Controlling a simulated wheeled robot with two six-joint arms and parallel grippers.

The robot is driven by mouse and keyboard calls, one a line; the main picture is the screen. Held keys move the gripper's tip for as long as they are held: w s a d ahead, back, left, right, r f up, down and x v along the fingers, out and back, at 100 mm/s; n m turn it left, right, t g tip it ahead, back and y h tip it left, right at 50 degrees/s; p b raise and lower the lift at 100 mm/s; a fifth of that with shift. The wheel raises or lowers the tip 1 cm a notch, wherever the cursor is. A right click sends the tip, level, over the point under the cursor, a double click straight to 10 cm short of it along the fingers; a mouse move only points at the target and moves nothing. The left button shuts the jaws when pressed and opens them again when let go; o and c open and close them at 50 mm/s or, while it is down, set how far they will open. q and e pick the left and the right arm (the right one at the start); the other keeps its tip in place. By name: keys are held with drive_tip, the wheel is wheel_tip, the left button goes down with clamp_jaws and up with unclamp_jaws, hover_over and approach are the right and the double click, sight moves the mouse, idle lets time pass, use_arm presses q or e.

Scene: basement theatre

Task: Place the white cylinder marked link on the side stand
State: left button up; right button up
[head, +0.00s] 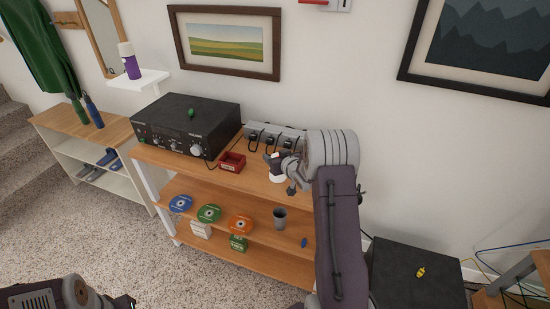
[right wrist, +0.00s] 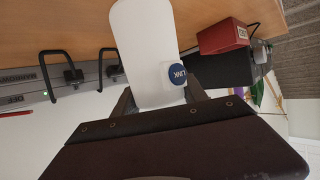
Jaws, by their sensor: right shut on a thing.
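The white cylinder (right wrist: 145,45) with a round blue LINK label fills the middle of the right wrist view, between the fingers of my right gripper (right wrist: 160,100). In the head view a small part of the white cylinder (head: 277,179) shows at the wooden shelf's top. My right gripper (head: 277,164) is shut on it there; I cannot tell whether it still touches the wood. A low dark block at the right, likely the side stand (head: 398,262), has a small yellow item (head: 420,272) on top. My left arm shows at the bottom left; its fingers are mostly cut off.
The wooden shelf (head: 185,166) carries a black amplifier (head: 187,125), a red box (head: 232,162) and a grey power strip (head: 275,133) with plugs. Discs, small boxes and a grey cup (head: 280,218) stand on its lower level. Cables hang at the far right.

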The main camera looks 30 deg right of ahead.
drive_tip(key=o, duration=1.5)
drive_tip(key=shift+f, duration=0.1)
drive_tip(key=shift+r, duration=0.25)
drive_tip(key=p+v, duration=0.1)
drive_tip(key=v, duration=1.1)
drive_tip(key=shift+s, duration=0.1)
drive_tip(key=shift+a+f, duration=0.1)
